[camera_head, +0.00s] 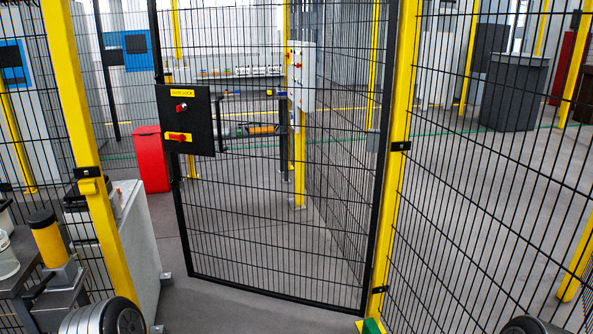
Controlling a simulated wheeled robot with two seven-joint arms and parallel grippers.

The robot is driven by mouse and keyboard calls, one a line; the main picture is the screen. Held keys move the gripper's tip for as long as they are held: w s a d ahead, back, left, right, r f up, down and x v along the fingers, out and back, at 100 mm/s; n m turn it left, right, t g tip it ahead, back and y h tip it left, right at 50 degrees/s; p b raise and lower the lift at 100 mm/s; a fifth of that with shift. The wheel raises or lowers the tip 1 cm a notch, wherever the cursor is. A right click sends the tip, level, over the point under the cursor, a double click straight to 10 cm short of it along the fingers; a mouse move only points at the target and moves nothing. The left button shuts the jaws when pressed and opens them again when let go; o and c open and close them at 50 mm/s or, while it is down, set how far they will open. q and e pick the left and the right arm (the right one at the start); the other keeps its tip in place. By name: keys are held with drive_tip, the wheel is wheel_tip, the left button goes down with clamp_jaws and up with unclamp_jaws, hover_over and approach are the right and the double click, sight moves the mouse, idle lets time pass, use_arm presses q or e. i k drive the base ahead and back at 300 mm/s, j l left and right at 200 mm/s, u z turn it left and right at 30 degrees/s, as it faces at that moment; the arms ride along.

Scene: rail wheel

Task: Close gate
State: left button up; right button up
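The gate (280,215) is a black wire-mesh panel in a black frame. Its right side meets a yellow post (399,150), with black brackets along that side. The gate stands ajar, its free left edge swung away from me, leaving a gap to the left yellow post (82,130). A black lock box (185,120) on the free edge carries a red knob (181,107) and a red-and-yellow handle (178,137). A yellow-and-black catch (90,182) sits on the left post. Neither gripper shows; only rounded dark parts, probably mine, show at the bottom edge.
A grey cabinet (135,235) stands behind the left post, partly across the gap. A bench with a yellow cylinder (47,240) is at the lower left. Fixed mesh fence (480,200) runs right. A red box (151,158) stands beyond the gate. Grey floor (205,305) is clear below the gate.

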sight(195, 121)
drive_tip(key=i+l+u, duration=0.1)
drive_tip(key=i+u, duration=0.4)
drive_tip(key=i+l+u, duration=0.8)
drive_tip(key=u, duration=0.15)
drive_tip(key=i+l+u, duration=0.5)
drive_tip(key=l, duration=0.15)
drive_tip(key=i+l+u, duration=0.1)
drive_tip(key=l+u, duration=0.35)
drive_tip(key=l, duration=0.25)
